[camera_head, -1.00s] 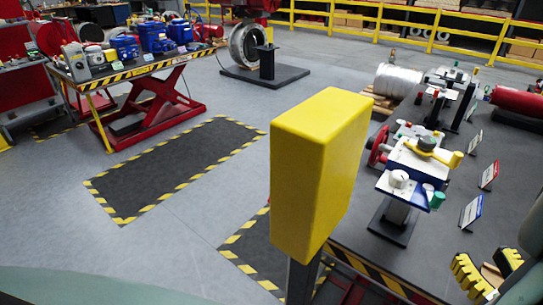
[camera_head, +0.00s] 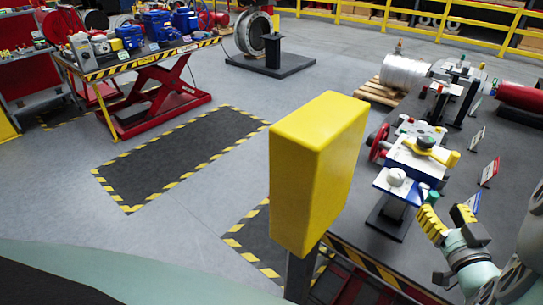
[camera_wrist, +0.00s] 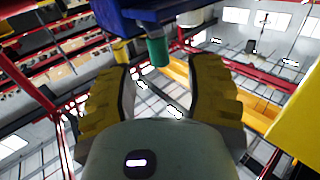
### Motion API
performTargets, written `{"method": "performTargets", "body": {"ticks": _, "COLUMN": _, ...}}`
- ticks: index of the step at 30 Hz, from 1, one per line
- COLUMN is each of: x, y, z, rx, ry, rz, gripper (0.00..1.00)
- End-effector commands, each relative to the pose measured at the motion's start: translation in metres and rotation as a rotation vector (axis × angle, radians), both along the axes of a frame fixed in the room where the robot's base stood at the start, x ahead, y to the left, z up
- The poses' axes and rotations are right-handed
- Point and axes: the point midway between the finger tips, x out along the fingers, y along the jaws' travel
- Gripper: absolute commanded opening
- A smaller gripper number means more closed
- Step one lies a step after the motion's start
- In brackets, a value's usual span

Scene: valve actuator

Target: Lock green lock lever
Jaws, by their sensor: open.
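The green lock lever (camera_head: 434,197) sticks out at the lower right of the valve actuator (camera_head: 410,160), which has a white and blue body, a red handwheel and a yellow handle. My gripper (camera_head: 444,209), with yellow ridged fingers, is open and just in front of the lever in the head view. In the wrist view the green lever (camera_wrist: 158,50) hangs below the blue body (camera_wrist: 140,20) and lies ahead of the gap between my open fingers (camera_wrist: 160,80). Nothing is held. I cannot tell whether a finger touches the lever.
A yellow box on a post (camera_head: 318,170) stands left of the actuator. The dark table (camera_head: 350,262) has a striped edge. Small signs (camera_head: 490,170) and a red cylinder (camera_head: 522,95) stand on the right. Open floor (camera_head: 80,225) lies to the left.

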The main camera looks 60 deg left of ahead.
Motion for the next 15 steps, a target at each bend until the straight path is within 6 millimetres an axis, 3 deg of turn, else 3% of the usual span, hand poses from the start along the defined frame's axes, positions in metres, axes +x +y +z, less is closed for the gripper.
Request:
{"method": "performTargets", "body": {"ticks": 4, "x": 0.013, "y": 0.021, "z": 0.004, "rx": 0.003, "ry": -0.001, "rz": 0.006, "gripper": 0.52}}
{"method": "performTargets", "body": {"ticks": 15, "x": 0.026, "y": 0.038, "z": 0.000, "rx": -0.003, "ry": 0.000, "rz": 0.004, "gripper": 0.52}}
